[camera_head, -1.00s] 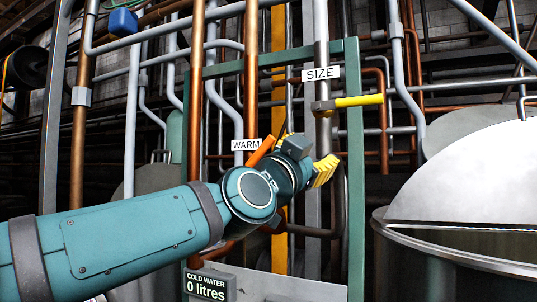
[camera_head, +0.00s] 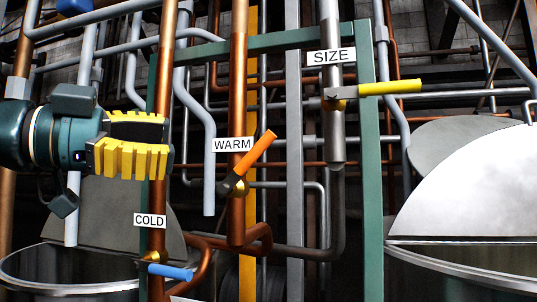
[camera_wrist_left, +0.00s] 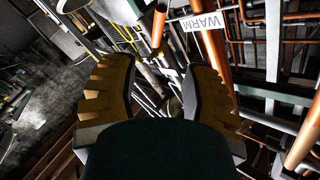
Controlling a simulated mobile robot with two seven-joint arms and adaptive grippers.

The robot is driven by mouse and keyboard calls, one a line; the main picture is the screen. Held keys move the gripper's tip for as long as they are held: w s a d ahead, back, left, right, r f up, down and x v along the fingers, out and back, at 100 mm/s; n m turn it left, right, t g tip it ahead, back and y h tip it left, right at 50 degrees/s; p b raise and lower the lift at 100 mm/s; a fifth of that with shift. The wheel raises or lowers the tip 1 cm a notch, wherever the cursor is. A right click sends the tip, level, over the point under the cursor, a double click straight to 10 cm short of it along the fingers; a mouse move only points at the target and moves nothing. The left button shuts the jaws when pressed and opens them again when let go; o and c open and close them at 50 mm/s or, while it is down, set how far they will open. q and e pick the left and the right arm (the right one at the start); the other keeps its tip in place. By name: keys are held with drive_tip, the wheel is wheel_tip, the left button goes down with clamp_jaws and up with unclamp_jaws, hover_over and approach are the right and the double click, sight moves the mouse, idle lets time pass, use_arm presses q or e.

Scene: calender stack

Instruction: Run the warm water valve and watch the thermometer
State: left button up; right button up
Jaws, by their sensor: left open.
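The warm water valve has an orange handle (camera_head: 262,149) that slants up to the right from a brass body on a copper pipe, beside the WARM label (camera_head: 232,144). My left gripper (camera_head: 166,146) is open and empty at the left of the head view, its yellow-padded fingers pointing right, apart from the orange handle. In the left wrist view its fingers (camera_wrist_left: 158,75) stand wide apart, with the tilted WARM label (camera_wrist_left: 201,23) beyond them. I cannot make out a thermometer. My right gripper is not in view.
A blue lever (camera_head: 172,272) sits below the COLD label (camera_head: 149,221). A yellow lever (camera_head: 390,88) lies nearly level below the SIZE label (camera_head: 331,56). A green frame post (camera_head: 371,200) stands right of the valves. Metal vats flank the pipes, one at right (camera_head: 455,250).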

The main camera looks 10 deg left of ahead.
sight(252, 149)
use_arm(q)
drive_tip(key=p+x, duration=0.1)
drive_tip(key=x, duration=1.2)
drive_tip(key=shift+d, duration=0.3)
clamp_jaws()
